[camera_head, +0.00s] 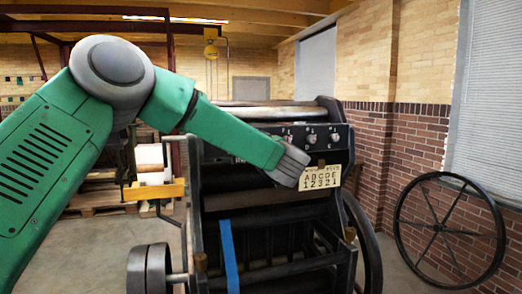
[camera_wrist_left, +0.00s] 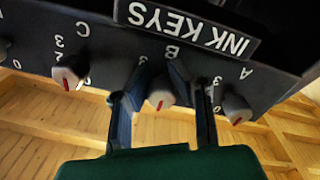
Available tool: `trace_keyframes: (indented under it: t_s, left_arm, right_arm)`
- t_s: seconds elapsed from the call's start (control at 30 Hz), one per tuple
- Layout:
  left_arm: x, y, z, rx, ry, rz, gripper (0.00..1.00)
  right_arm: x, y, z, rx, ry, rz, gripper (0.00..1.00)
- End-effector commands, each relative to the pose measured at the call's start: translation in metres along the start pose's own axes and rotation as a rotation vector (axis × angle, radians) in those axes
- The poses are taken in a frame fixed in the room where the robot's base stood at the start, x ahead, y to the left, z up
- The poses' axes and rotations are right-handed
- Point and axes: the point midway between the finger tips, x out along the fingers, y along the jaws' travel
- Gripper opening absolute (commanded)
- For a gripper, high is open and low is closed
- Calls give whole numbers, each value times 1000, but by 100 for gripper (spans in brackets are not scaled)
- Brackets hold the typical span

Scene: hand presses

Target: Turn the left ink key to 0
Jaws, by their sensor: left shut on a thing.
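The ink keys sit in a row on the black press panel, and the wrist view shows the panel upside down. My left gripper (camera_wrist_left: 162,105) has one finger on each side of the key labelled B (camera_wrist_left: 160,93) and is shut on it. The key has a pale body with a red mark pointing away from its letter. The key labelled A (camera_wrist_left: 237,108) is to its right and the key labelled C (camera_wrist_left: 68,75) to its left. In the head view my left gripper (camera_head: 292,165) covers the held key. My right gripper is out of view.
In the head view a card (camera_head: 320,178) with letters over numbers hangs on the press (camera_head: 270,215) beside my gripper. More ink keys (camera_head: 311,138) show to the right. A large spoked wheel (camera_head: 450,230) stands by the brick wall. Floor is free between press and wheel.

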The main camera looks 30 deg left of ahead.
Motion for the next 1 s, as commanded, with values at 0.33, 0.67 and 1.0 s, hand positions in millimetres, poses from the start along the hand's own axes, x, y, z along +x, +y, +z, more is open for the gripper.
trace_keyframes:
  t_s: [0.33, 0.67, 1.0]
  left_arm:
    - [-1, 3, -6, -7, 10, 3, 41]
    - [7, -1, 3, -1, -1, -3, 42]
    - [-46, 0, -1, -1, 1, 4, 42]
  right_arm:
    - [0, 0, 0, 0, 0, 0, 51]
    - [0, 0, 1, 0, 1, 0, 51]
    - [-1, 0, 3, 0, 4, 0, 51]
